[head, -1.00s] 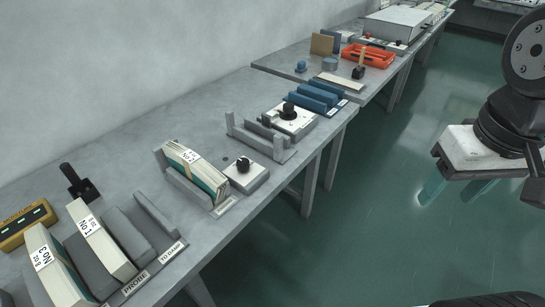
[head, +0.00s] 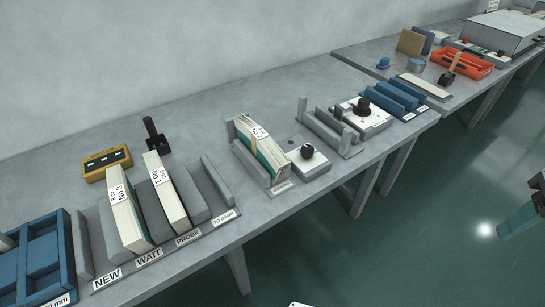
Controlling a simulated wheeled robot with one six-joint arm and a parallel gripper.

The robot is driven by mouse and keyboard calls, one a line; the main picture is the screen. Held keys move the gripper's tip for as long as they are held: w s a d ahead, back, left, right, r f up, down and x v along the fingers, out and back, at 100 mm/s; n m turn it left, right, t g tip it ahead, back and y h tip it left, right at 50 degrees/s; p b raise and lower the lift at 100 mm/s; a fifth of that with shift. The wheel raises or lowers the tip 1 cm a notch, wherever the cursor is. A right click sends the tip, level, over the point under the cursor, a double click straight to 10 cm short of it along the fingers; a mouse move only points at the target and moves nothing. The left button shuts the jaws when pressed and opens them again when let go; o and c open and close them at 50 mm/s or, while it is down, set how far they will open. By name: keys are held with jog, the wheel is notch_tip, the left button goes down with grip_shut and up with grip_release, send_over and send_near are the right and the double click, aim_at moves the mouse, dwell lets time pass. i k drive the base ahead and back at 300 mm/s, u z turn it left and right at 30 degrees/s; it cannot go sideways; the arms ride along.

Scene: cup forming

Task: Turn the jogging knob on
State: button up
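A small white box with a black round knob (head: 308,152) stands on the grey bench, just right of a rack holding a bundle of sheets. A second white box with a larger dark knob (head: 362,106) and some red on it stands further right, behind a grey rack. My gripper (head: 517,220) shows only in part at the right edge, as a teal finger over the floor, far from both knobs. Its opening is hidden.
Sheet bundles stand in a grey rack (head: 222,219) labelled NEW, WAIT and PROBE. A blue tray (head: 68,240) is at far left, a yellow device (head: 107,163) behind. An orange tray (head: 462,62) is on the far bench. The green floor along the bench front is clear.

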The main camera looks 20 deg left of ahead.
aim_at(307, 151)
jog(key=z, duration=1.1)
jog(key=i, duration=0.45)
jog(key=u, duration=2.15)
